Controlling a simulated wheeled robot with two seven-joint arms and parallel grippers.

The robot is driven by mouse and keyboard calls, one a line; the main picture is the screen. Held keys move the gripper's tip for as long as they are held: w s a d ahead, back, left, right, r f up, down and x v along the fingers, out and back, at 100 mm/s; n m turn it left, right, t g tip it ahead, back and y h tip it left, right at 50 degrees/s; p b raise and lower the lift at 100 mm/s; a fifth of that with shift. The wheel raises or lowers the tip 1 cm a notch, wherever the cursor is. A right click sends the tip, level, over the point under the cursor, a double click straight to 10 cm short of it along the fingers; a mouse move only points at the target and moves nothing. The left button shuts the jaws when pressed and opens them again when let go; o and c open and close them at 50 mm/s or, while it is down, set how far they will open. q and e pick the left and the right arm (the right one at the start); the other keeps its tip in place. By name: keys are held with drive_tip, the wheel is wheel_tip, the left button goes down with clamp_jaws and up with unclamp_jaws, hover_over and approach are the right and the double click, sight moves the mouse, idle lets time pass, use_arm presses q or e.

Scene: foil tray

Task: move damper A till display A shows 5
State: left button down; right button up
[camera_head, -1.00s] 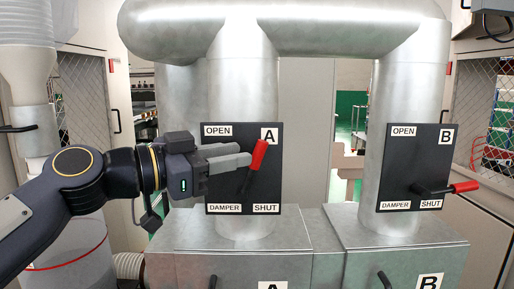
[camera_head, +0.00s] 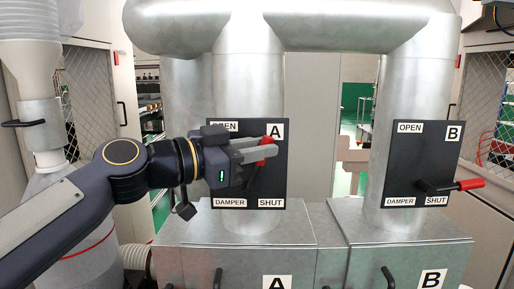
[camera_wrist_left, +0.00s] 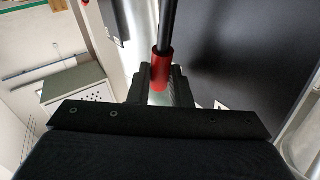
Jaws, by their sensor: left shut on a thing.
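Damper A is a black plate (camera_head: 222,190) marked OPEN, SHUT and DAMPER, with a lever that has a red grip (camera_head: 266,141). The lever points up and slightly right. My left gripper (camera_head: 268,148) is shut on the red grip, its fingers on either side of it. In the left wrist view the red grip (camera_wrist_left: 162,68) sits between the fingertips with the black rod (camera_wrist_left: 170,25) running away from it. Display A is not in view. My right gripper is not in view.
Damper B (camera_head: 420,155) is on the right, its red-gripped lever (camera_head: 468,184) pointing right. Metal boxes marked A (camera_head: 235,262) and B (camera_head: 400,245) stand below, with dark handles. Thick ducts (camera_head: 335,22) run above. A mesh-windowed cabinet (camera_head: 88,95) stands at the left.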

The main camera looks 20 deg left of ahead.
use_arm(q)
drive_tip(key=shift+d+r+p, duration=0.1)
drive_tip(key=shift+d+p, duration=0.05)
drive_tip(key=shift+p, duration=0.2)
drive_tip(key=d+g+y+p, duration=0.1)
drive_tip(key=d+f+m+g+y+p, duration=0.1)
drive_tip(key=p, duration=0.1)
drive_tip(key=w+d+m+y+p, duration=0.1)
drive_tip(key=p, duration=0.1)
drive_tip(key=shift+f+g, duration=0.3)
drive_tip(key=shift+g, duration=0.1)
drive_tip(key=shift+d+f, duration=0.1)
drive_tip(key=shift+f, duration=0.05)
drive_tip(key=c, duration=1.6)
unclamp_jaws()
